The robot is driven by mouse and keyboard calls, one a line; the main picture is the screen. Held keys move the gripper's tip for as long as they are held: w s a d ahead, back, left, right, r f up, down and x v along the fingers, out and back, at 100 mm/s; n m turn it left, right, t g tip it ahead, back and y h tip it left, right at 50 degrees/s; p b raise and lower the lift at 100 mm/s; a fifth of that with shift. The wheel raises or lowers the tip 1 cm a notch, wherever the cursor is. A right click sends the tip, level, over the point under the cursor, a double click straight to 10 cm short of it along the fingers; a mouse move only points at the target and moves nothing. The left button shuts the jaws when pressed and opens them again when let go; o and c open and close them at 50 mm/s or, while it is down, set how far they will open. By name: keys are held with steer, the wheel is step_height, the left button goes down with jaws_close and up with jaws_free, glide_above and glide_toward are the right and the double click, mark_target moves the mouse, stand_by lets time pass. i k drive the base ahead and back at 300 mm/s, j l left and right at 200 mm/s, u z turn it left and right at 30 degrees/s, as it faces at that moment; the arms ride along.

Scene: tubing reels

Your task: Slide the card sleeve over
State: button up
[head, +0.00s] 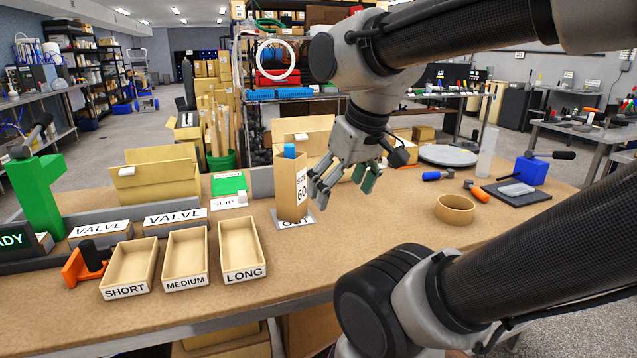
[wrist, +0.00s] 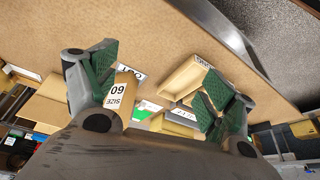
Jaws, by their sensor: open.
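The card sleeve (head: 289,186), a tall tan card box marked SIZE 60, stands upright on a white card (head: 285,223) lettered OUT. A blue end (head: 290,151) shows at its top; what lies inside is hidden. My gripper (head: 343,184) is open just right of the sleeve, with its fingers pointing down at about the sleeve's height. In the wrist view, the sleeve (wrist: 118,98) appears beside the left finger of my open gripper (wrist: 160,84). No grip on it is visible, and I cannot tell whether finger and sleeve touch.
Trays marked SHORT (head: 129,267), MEDIUM (head: 186,256) and LONG (head: 242,249) sit to the left. Open cartons (head: 155,178) stand behind. A tan ring (head: 455,208), an orange-handled tool (head: 480,194) and a blue block (head: 531,170) lie right. The bench's front middle is clear.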

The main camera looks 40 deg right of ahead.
mark_target(464, 216)
steer(key=z, duration=1.75)
